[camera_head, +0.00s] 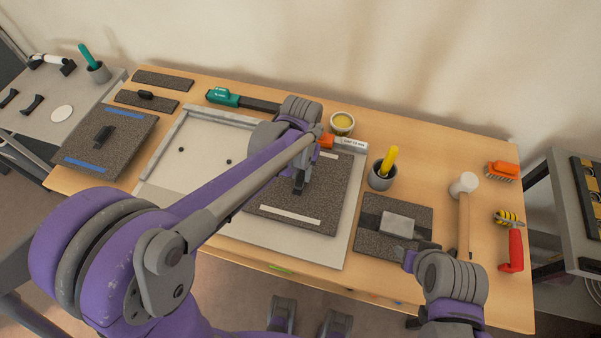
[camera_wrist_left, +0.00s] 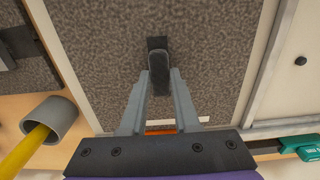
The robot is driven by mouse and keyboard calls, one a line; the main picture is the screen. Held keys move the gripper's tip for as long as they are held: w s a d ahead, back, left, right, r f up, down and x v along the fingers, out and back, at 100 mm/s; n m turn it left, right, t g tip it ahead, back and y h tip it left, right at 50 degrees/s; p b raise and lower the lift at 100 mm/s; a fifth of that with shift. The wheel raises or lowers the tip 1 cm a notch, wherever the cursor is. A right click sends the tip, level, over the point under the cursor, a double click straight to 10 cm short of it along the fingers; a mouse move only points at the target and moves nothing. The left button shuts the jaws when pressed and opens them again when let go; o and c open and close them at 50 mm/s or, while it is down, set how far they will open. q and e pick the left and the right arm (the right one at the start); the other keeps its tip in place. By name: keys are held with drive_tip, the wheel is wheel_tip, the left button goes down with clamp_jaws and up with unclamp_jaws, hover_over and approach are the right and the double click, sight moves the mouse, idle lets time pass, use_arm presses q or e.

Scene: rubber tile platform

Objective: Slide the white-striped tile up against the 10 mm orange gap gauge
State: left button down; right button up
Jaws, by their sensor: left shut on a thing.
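The white-striped tile (camera_head: 335,205) is a dark speckled square lying flat on the pale board. One white stripe (camera_head: 290,214) shows near its front edge; the tile also fills the middle of the left wrist view (camera_wrist_left: 220,60). My left gripper (camera_head: 299,186) is over the tile, shut on its dark handle (camera_wrist_left: 157,62). The orange gap gauge (camera_head: 327,141) is at the tile's back edge, partly hidden by my arm; a bit of orange shows between the fingers in the wrist view (camera_wrist_left: 160,131). I cannot tell whether tile and gauge touch. My right gripper (camera_head: 408,258) is low at the right, its jaws unclear.
A blue-striped tile (camera_head: 125,125) with a handle lies at left. A grey block sits on a dark tile (camera_head: 370,240) at right. A grey cup (camera_head: 381,178), a yellow bowl (camera_head: 342,123), a mallet (camera_head: 464,215) and a red-handled tool (camera_head: 515,250) stand or lie nearby.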

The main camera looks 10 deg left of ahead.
use_arm(q)
drive_tip(key=shift+w, duration=0.65)
drive_tip(key=c, duration=0.6)
unclamp_jaws()
drive_tip(key=shift+o, duration=0.2)
wheel_tip(320, 180, up, 11)
drive_tip(key=shift+p, duration=0.4)
use_arm(e)
drive_tip(key=shift+w+r, duration=0.1)
drive_tip(key=shift+r, duration=0.35)
use_arm(q)
drive_tip(key=s+a+f+t, duration=0.2)
drive_tip(key=s+a, duration=0.1)
drive_tip(key=s, duration=0.5)
drive_tip(key=s+a+f+t+p, duration=0.1)
drive_tip(key=s+a+f+t, duration=0.2)
drive_tip(key=s, duration=0.5)
drive_tip(key=shift+a, duration=0.35)
use_arm(e)
drive_tip(key=shift+w+r, duration=0.25)
drive_tip(key=shift+r, duration=0.65)
